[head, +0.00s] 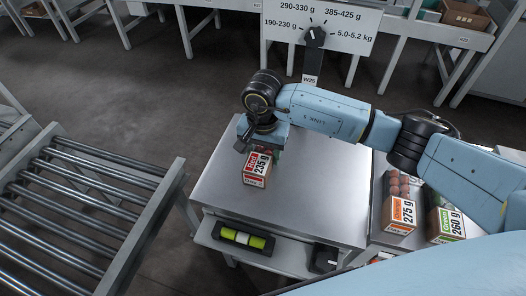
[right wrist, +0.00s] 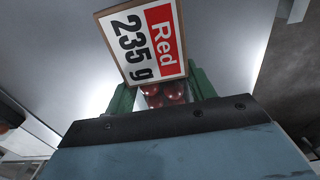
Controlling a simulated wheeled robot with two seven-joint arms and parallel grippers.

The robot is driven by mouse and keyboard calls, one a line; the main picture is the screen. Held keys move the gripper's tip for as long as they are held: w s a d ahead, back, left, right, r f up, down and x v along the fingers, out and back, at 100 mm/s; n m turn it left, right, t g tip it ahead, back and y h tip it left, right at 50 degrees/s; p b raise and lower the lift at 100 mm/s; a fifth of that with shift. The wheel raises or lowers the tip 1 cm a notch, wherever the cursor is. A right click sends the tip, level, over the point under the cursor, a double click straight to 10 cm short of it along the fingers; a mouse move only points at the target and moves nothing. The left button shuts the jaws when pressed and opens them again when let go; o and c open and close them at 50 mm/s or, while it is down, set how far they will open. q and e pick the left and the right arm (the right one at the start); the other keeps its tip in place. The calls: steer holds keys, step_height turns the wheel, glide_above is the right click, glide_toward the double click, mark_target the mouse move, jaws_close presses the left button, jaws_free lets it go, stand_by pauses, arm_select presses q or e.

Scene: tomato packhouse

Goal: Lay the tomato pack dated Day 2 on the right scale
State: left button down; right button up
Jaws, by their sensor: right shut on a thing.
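My right gripper (head: 262,143) is shut on a tomato pack (head: 257,168) with a red "Red" label reading 235 g. In the right wrist view the same pack (right wrist: 145,48) sits between green fingers (right wrist: 163,94), with red tomatoes behind its label. The pack is over the left part of a steel scale-like platform (head: 290,205); I cannot tell whether it touches. Packs marked Orange 275 g (head: 400,208) and Green 260 g (head: 450,222) stand to the right, partly behind my arm. My left gripper is out of view.
A dial sign (head: 318,28) with weight ranges stands behind the platform, above a W25 tag (head: 309,79). A roller conveyor (head: 80,205) lies left, across a floor gap. The platform's middle is clear.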

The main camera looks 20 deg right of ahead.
steer(key=o, duration=1.2)
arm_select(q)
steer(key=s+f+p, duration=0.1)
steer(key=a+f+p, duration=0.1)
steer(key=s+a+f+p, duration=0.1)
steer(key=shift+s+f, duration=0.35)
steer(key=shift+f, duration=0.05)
arm_select(e)
step_height(320, 180, up, 13)
steer(key=shift+r, duration=0.15)
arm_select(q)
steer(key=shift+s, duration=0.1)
